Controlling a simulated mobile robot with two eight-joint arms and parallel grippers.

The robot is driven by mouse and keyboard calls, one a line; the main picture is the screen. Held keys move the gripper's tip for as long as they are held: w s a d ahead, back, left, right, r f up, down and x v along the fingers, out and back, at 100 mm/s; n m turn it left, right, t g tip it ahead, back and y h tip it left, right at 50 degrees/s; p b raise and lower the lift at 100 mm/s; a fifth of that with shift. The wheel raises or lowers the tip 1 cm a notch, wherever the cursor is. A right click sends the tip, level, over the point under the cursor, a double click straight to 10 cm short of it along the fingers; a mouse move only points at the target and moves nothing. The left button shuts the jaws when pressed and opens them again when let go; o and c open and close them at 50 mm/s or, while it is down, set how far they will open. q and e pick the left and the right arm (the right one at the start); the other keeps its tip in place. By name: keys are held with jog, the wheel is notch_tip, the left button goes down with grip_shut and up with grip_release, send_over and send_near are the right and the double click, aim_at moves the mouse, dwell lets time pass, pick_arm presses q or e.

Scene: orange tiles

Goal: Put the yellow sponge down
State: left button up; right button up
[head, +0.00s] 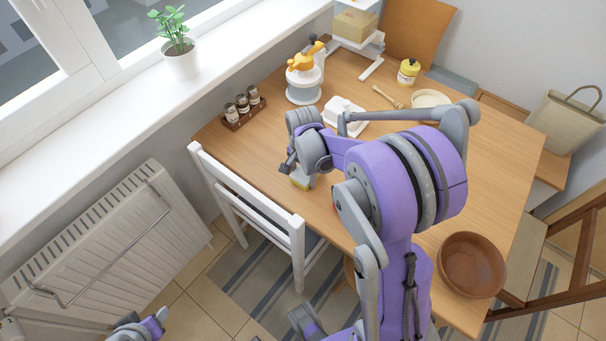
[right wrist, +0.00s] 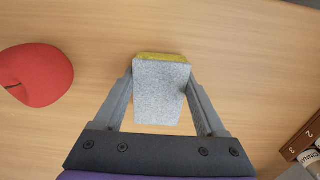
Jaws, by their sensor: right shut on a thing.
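The yellow sponge (right wrist: 161,90) is in the right wrist view between the two fingers of my right gripper (right wrist: 160,100). It shows a speckled grey face, with a strip of yellow at its far edge. My right gripper is shut on it. In the head view the sponge (head: 301,183) shows as a small yellowish piece under my right gripper (head: 295,170), over the table's near left part by the white chair. I cannot tell whether it touches the table. Part of my left arm shows at the bottom left of the head view; its finger opening is not clear.
The wooden table (head: 500,150) has bare room around the sponge. A red rounded object (right wrist: 36,75) lies left of it in the wrist view. A spice rack (head: 243,112), white butter dish (head: 345,115) and brown bowl (head: 472,264) stand on the table. The white chair (head: 250,205) is close.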

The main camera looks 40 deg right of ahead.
aim_at(303, 174)
jog(key=shift+f, duration=0.15)
jog(key=o, duration=1.3)
jog(key=shift+c, duration=0.2)
jog(key=shift+r, duration=0.25)
notch_tip(303, 174, up, 12)
jog(key=p, duration=0.1)
